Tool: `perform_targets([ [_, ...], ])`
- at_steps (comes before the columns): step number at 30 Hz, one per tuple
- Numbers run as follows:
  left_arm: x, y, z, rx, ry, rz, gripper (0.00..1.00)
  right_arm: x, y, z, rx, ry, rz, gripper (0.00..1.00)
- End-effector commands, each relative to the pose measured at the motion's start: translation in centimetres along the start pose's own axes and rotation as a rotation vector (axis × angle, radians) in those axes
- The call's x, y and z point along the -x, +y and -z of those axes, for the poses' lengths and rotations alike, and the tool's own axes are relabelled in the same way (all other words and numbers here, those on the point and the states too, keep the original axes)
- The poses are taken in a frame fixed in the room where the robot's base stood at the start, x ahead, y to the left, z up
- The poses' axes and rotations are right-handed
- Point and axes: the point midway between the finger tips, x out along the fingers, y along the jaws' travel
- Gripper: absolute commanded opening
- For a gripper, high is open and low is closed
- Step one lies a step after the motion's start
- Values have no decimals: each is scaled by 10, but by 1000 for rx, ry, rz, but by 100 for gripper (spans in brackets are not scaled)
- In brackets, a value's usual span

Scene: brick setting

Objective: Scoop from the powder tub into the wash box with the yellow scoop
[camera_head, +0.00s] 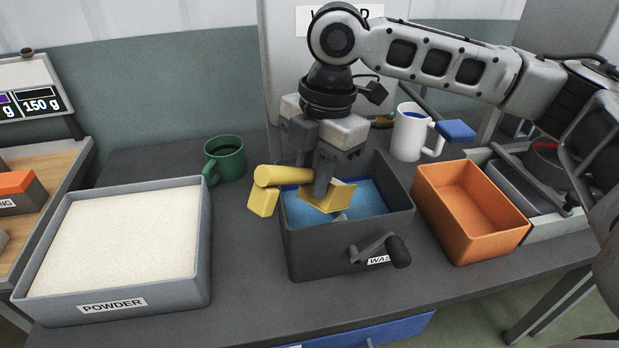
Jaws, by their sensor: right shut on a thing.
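The powder tub (97,304) is a grey open box at the left, labelled POWDER and filled with pale powder. The wash box (330,262) is a dark grey box in the middle with blue inside and a crank handle on its front. The yellow scoop (283,178) is over the left part of the wash box, part of it reaching past the left rim. My right gripper (326,190) points down over the wash box and is shut on the scoop. The fingertips are partly hidden by the scoop. My left gripper is not in view.
A green mug (224,158) stands behind, between tub and box. A white mug (409,132) stands behind right, near a blue block (456,130). An empty orange bin (471,210) is right of the wash box. Bare table (240,270) lies between the tub and wash box.

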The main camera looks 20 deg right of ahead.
Motion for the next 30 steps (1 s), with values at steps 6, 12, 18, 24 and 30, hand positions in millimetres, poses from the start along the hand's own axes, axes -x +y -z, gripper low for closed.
perform_targets([
  [6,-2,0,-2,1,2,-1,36,2,1,-7,-5,33,1,0],
  [12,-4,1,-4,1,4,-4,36,4,2,-12,-7,63,5,0],
  [18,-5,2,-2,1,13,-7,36,7,3,-18,-10,94,7,0],
  [24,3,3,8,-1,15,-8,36,13,3,-22,-13,137,15,0],
  [30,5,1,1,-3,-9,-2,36,14,4,-28,-16,182,19,0],
])
